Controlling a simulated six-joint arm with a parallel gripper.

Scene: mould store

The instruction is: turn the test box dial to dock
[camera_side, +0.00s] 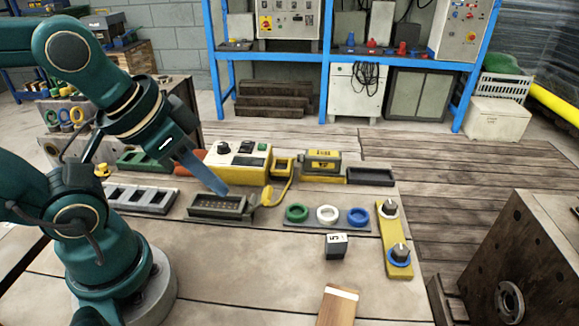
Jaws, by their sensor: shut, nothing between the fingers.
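The test box (231,174) is a cream and yellow unit with a green display, left of the table's middle towards the back. A dark round knob (224,147), which looks like its dial, sits on its top left. Any marks around the knob are too small to read. My gripper (224,190) points down and to the right, in front of the box and above a dark slotted tray (215,214). It is shut and empty, apart from the knob. My gripper's grey fingers cover part of the box's front left.
A yellow holder (283,166) and yellow lead stand right of the box. Green, white and blue rings (327,214) lie on a grey strip. A small dark cube (336,245) and a yellow plate (393,235) with two knobs are further right. The front table is mostly clear.

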